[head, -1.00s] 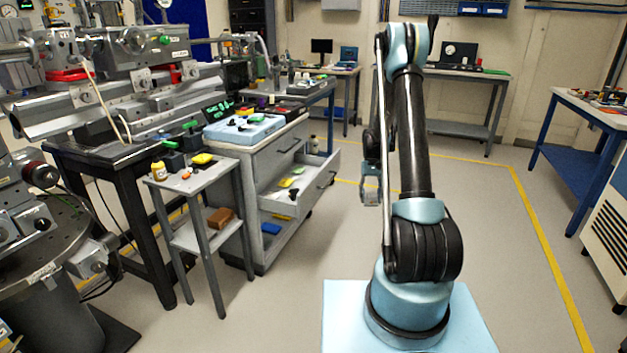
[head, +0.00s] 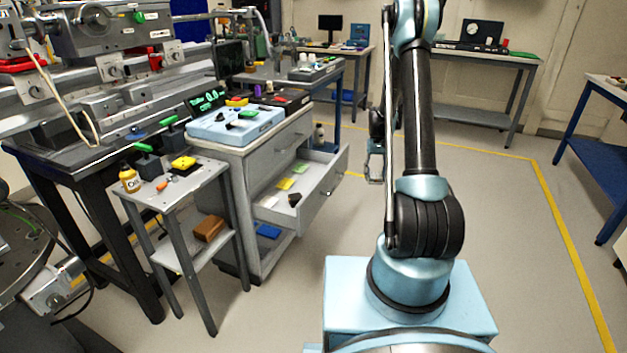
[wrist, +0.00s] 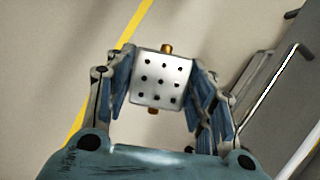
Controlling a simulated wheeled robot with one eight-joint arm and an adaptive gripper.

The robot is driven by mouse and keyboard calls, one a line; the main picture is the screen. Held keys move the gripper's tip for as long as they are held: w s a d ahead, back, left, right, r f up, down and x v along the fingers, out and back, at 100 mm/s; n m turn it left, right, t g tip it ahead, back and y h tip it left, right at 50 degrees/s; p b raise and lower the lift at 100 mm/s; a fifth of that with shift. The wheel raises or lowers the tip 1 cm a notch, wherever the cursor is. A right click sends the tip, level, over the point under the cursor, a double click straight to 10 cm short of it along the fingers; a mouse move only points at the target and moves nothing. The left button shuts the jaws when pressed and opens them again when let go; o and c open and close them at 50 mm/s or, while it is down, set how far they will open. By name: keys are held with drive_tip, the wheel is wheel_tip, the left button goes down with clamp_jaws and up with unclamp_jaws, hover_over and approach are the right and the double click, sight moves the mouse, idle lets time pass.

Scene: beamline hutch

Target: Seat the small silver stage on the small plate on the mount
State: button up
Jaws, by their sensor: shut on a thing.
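In the wrist view my gripper (wrist: 161,88) is shut on the small silver stage (wrist: 161,78), a square block with a grid of dark holes and a brass-coloured knob at its top and bottom. The blue finger pads press on its left and right sides. The stage is held above the floor. In the head view my gripper (head: 375,165) hangs low behind my arm, partly hidden, and the stage cannot be made out there. I cannot pick out the small plate or its mount in either view.
A grey bench with a rail and carriers (head: 110,105) stands at the left. A small side table (head: 200,178) and a drawer cabinet (head: 255,160) with an open drawer (head: 325,190) are nearer. The floor (head: 510,230) right of my arm is clear.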

drive_tip(key=shift+w+d, duration=0.15)
drive_tip(key=shift+w, duration=0.05)
drive_tip(key=shift+a, duration=0.2)
drive_tip(key=s+a+r+n+t+h, duration=0.2)
drive_tip(key=a+r+n+t, duration=0.15)
drive_tip(key=a+n, duration=0.75)
drive_tip(key=s+a+r+n+t+h, duration=0.15)
drive_tip(key=a+r+n, duration=0.25)
drive_tip(key=a+n, duration=0.65)
drive_tip(key=a+f+n+t, duration=0.1)
drive_tip(key=a+f+n, duration=0.2)
drive_tip(key=s+a+f+n+t+y, duration=0.1)
drive_tip(key=a+f+n, duration=0.2)
drive_tip(key=a+n, duration=0.1)
drive_tip(key=s+a+f+n+t+y, duration=0.1)
drive_tip(key=a+f+n, duration=0.2)
drive_tip(key=a+n, duration=0.1)
drive_tip(key=shift+s+t, duration=0.1)
drive_tip(key=shift+t, duration=0.3)
